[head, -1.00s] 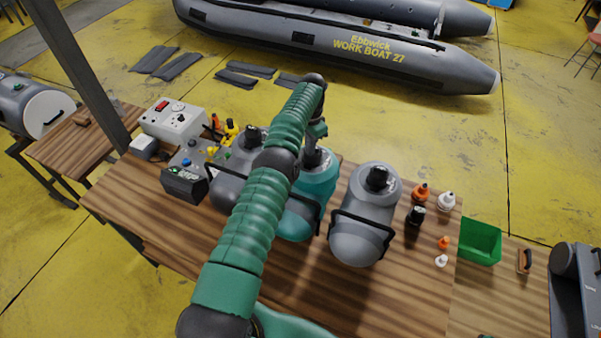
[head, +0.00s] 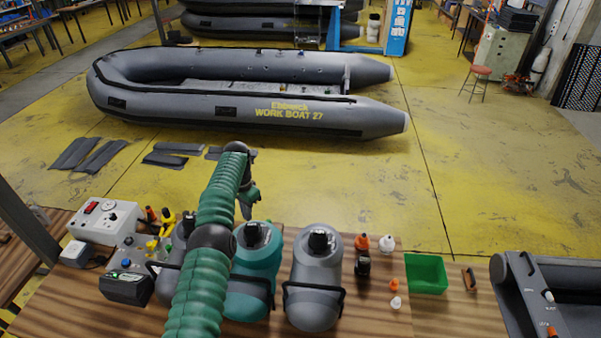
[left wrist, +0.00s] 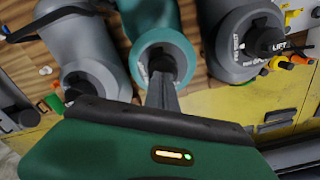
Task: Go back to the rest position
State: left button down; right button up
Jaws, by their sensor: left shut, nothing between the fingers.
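My left arm rises from the bottom of the head view, with its green sleeve across the bench. My left gripper (head: 246,205) is at its far end, above the teal canister (head: 250,297), and holds nothing. In the left wrist view the shut dark fingers (left wrist: 161,92) point at the black cap of the teal canister (left wrist: 172,45); I cannot tell whether they touch it. A grey canister (head: 315,285) stands to the right in the head view, and another grey one is partly hidden behind my arm. My right gripper is not in view.
The wooden bench (head: 440,310) also holds a green bin (head: 426,273), small bottles (head: 362,264), and a white control box (head: 104,222) at left. A grey inflatable boat (head: 240,95) lies beyond on the yellow floor. The floor at right is open.

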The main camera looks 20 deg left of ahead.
pick_arm(q)
jog(key=s+d+f+t+b, duration=0.1)
jog(key=s+d+f+b, duration=0.1)
jog(key=d+b, duration=0.55)
jog(key=s+d+f+b, duration=0.1)
jog(key=d+f+b, duration=0.3)
jog(key=d, duration=0.6)
jog(key=s+d+f+b, duration=0.2)
jog(key=s+d+b, duration=0.1)
jog(key=s, duration=0.5)
jog(key=s+d+f+n+t+b, duration=0.1)
jog(key=s+d+f+b, duration=0.2)
jog(key=s, duration=0.5)
jog(key=s+d+f+n+b, duration=0.1)
jog(key=s+d+f+b, duration=0.2)
jog(key=s, duration=0.5)
jog(key=shift+d+f+t+b, duration=0.15)
jog(key=shift+d+t+b, duration=0.15)
jog(key=shift+b, duration=0.25)
jog(key=shift+s+d, duration=0.1)
jog(key=shift+d, duration=0.15)
jog(key=shift+a, duration=0.1)
